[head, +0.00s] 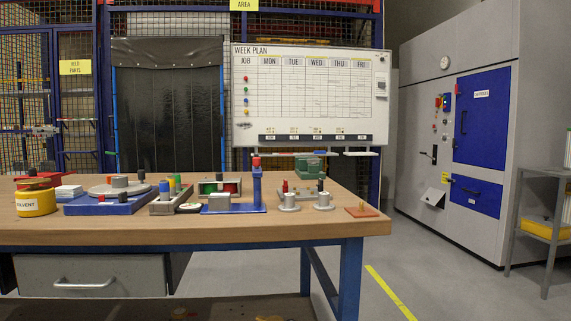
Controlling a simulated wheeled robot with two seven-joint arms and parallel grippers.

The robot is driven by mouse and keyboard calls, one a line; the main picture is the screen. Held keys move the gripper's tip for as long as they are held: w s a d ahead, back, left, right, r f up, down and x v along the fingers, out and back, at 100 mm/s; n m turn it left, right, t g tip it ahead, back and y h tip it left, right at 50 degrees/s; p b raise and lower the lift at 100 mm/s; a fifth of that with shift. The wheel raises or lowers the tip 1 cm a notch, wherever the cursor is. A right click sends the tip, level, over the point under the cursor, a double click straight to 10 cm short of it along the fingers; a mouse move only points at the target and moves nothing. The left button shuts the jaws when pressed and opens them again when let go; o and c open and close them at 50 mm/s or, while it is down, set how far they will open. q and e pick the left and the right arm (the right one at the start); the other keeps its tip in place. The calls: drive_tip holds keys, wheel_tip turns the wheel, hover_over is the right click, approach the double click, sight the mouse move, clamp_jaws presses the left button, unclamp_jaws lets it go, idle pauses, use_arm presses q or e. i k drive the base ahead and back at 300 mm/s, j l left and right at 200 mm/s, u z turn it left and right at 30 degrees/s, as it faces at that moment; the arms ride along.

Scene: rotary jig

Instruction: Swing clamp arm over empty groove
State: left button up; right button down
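A blue-based jig (108,206) with a round grey turntable disc (113,189) sits on the left part of the wooden bench (300,228). I cannot make out the clamp arm or the grooves for certain at this size. A blue fixture with a tall post (257,188) and red top stands farther right. Neither of my grippers is in view.
A yellow solvent can (36,202) stands left of the jig. A block with coloured pegs (172,196), a red-and-green box (220,187), grey round parts (289,202) and an orange plate (361,211) stand to its right. The bench's front strip is clear.

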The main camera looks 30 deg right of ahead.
sight(256, 169)
drive_tip(key=i+l+z, duration=0.25)
drive_tip(key=z, duration=0.15)
drive_tip(key=i+l+z, duration=0.15)
drive_tip(key=i+z, duration=0.25)
drive_tip(key=k+j+z, duration=0.1)
drive_tip(key=k+j, duration=0.1)
drive_tip(key=j, duration=0.05)
